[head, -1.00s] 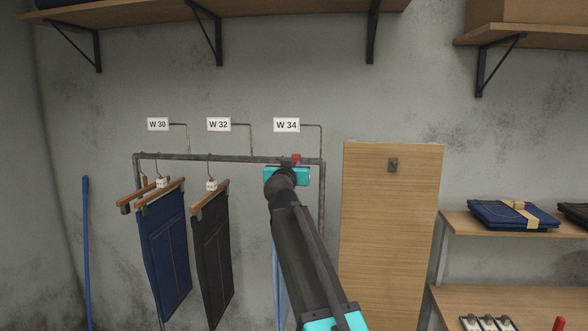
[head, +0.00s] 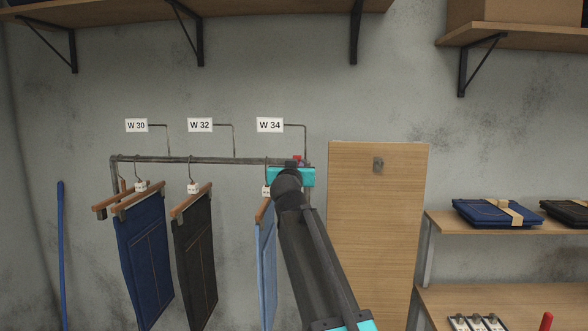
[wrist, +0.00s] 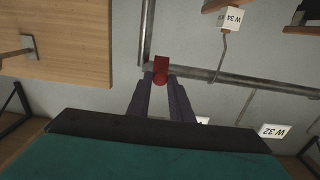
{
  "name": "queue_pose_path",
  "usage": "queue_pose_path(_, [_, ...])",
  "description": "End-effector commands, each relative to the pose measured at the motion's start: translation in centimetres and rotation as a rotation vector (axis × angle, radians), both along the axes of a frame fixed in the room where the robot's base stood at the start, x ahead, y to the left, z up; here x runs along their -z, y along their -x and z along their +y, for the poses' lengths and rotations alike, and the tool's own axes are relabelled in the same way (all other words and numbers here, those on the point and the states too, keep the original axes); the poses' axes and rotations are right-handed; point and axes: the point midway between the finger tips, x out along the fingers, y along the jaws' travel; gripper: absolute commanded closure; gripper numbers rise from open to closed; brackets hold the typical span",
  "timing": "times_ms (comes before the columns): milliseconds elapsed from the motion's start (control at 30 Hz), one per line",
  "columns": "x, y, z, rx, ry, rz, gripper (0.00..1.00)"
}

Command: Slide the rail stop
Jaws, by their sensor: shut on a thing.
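The red rail stop (head: 298,158) sits on the grey hanging rail (head: 230,160), close to the rail's right end and the upright post. In the wrist view the red stop (wrist: 161,68) is between the tips of my dark fingers, near the corner of rail and post. My gripper (wrist: 161,82) is shut on the stop. In the head view, my wrist and arm cover the fingers and part of the rail end. I cannot tell whether the stop touches the post.
Dark blue (head: 143,250), black (head: 195,250) and light blue (head: 266,250) trousers hang on the rail; the light blue pair is just left of my arm. Size signs such as W 34 (head: 270,125) stand above. A wooden board (head: 378,240) is to the right.

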Motion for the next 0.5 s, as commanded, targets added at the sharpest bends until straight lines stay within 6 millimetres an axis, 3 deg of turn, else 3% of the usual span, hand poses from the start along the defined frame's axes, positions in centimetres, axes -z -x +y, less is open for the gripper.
queue_pose_path(100, [-0.1,0.0,0.2,0.0,0.003,0.0,1.0])
queue_pose_path(133, [-0.1,0.0,0.3,-0.001,0.003,0.0,0.77])
queue_pose_path(233, [-0.1,0.0,0.6,-0.004,0.003,0.0,0.62])
queue_pose_path(500, [-0.1,0.1,1.0,-0.008,0.002,-0.001,0.62])
